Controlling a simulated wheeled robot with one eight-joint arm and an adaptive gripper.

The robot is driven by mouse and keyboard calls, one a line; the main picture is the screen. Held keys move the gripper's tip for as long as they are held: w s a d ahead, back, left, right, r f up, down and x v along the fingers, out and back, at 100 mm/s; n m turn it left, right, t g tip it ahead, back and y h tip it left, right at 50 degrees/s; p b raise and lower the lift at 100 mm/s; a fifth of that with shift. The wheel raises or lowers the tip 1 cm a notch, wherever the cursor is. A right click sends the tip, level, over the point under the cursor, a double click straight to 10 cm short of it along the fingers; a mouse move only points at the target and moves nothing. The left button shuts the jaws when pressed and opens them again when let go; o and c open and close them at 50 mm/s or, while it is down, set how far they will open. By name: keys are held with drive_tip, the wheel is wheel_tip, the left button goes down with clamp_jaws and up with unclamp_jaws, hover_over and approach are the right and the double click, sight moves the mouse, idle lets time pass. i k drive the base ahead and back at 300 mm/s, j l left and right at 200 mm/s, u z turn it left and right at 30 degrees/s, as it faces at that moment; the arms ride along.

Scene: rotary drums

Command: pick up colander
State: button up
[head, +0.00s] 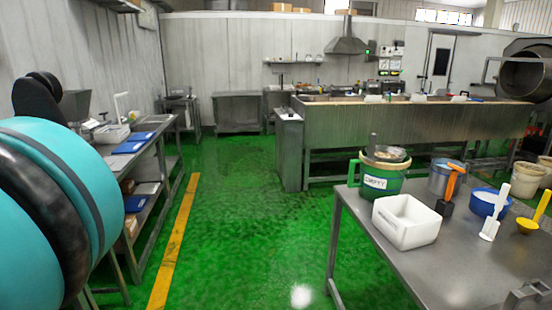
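No thing in the head view is clearly recognisable as a colander. A shallow metal bowl-like piece (388,153) rests on top of a green bucket (381,185) on the metal table at the right; it may be the colander, but it is too small to tell. A dark upright handle-like piece stands at its left side. The bucket has a white label. My gripper is not in view; only a teal and black part of my arm shows at the left edge.
The metal table (450,265) also holds a white tub (406,221), a grey pail (446,177), a blue bowl (489,203), and white, orange and yellow tools. A side bench (150,150) stands at the left. The green floor (255,225) between them is clear.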

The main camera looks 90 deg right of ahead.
sight(385, 154)
drive_tip(key=z, duration=2.4)
drive_tip(key=j+z, duration=0.1)
drive_tip(key=z, duration=0.3)
drive_tip(key=j+z, duration=0.1)
drive_tip(key=z, duration=0.7)
drive_tip(key=j+z, duration=0.1)
drive_tip(key=z, duration=0.3)
drive_tip(key=k+j+z, duration=0.2)
drive_tip(key=j, duration=0.1)
